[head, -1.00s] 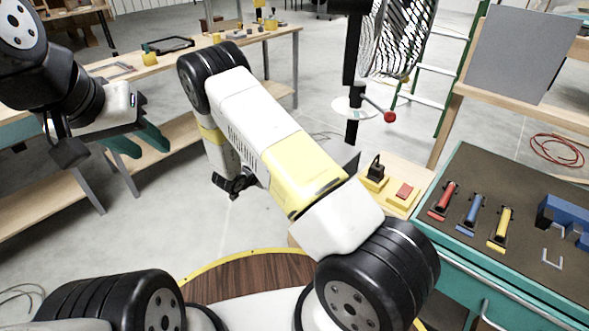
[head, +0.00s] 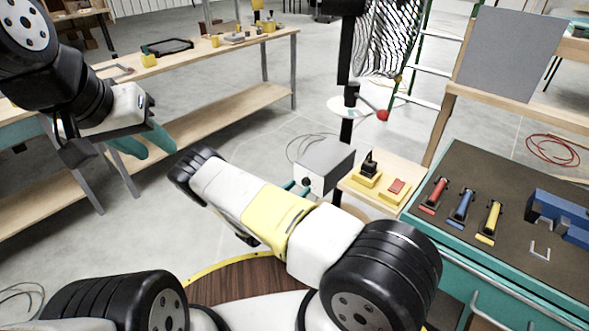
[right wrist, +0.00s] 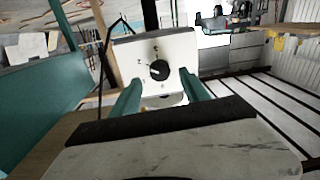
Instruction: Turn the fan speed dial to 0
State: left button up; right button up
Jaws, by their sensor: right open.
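The fan speed dial is a round black knob (right wrist: 158,70) on the pale face of a grey box (right wrist: 182,45), with small marks around it too small to read. In the head view the grey box (head: 326,160) stands beside the fan's post, its knob (head: 307,181) partly visible. My right gripper (right wrist: 161,92) is open, its teal fingers to either side of and below the dial in the right wrist view. I cannot tell whether they touch the box. In the head view its fingertips (head: 296,189) show near the box. My left gripper (head: 146,142) is open and empty, far left.
The fan (head: 390,40) has a red-tipped lever (head: 382,115) on its post. A yellow switch box (head: 380,182) sits right of the grey box. A teal tool bench (head: 455,225) with coloured handles stands at the right. A wooden workbench (head: 200,105) stands at the left.

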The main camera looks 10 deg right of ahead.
aim_at(304, 183)
jog(key=shift+x, duration=1.5)
grip_shut()
